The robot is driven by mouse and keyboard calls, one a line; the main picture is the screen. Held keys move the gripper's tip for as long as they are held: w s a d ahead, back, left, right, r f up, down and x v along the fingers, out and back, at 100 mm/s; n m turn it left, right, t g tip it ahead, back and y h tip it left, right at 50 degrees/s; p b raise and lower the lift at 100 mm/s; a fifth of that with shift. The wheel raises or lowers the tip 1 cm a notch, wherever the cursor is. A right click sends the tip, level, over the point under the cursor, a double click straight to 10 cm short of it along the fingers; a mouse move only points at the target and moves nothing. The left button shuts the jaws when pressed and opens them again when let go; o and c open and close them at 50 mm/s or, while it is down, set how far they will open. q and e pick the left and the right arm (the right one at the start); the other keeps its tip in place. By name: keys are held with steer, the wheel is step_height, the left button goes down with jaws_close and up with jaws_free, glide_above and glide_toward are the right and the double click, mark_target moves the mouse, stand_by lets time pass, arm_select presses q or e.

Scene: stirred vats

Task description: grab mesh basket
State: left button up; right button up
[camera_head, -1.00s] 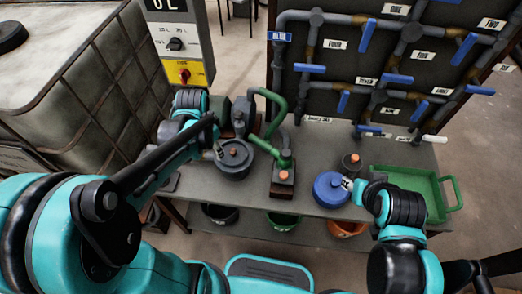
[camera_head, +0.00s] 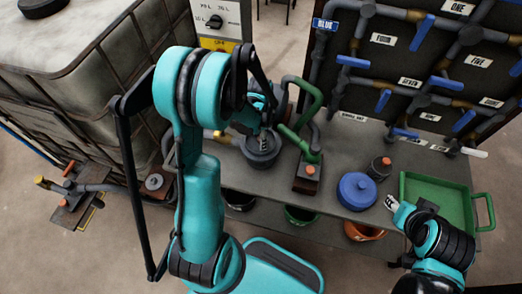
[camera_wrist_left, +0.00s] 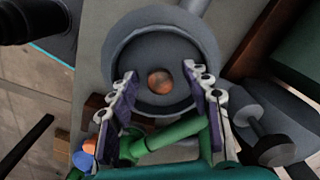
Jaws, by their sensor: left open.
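No mesh basket can be made out in either view. A round grey pot (camera_head: 262,162) with an orange knob in its middle stands on the bench; its top fills the upper middle of the left wrist view (camera_wrist_left: 118,48), the knob (camera_wrist_left: 160,80) at its centre. My left gripper (camera_head: 264,141) is over this pot, pointing down. In the left wrist view its two fingers (camera_wrist_left: 159,72) are apart, one on each side of the knob, with nothing between them gripped. My right gripper (camera_head: 391,203) is between the blue pot and the green tray; its jaw opening is too small to judge.
Green piping (camera_head: 297,137) rises close right of the grey pot. A blue lidded pot (camera_head: 355,190), a dark jar (camera_head: 380,168) and a green tray (camera_head: 403,190) stand further right. A pipe panel (camera_head: 400,75) backs the bench. A large tank (camera_head: 85,90) is at left.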

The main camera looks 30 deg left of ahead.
arm_select(q)
steer(key=shift+f, duration=0.45)
steer(key=shift+r, duration=0.1)
jaws_close()
steer(key=shift+r, duration=0.15)
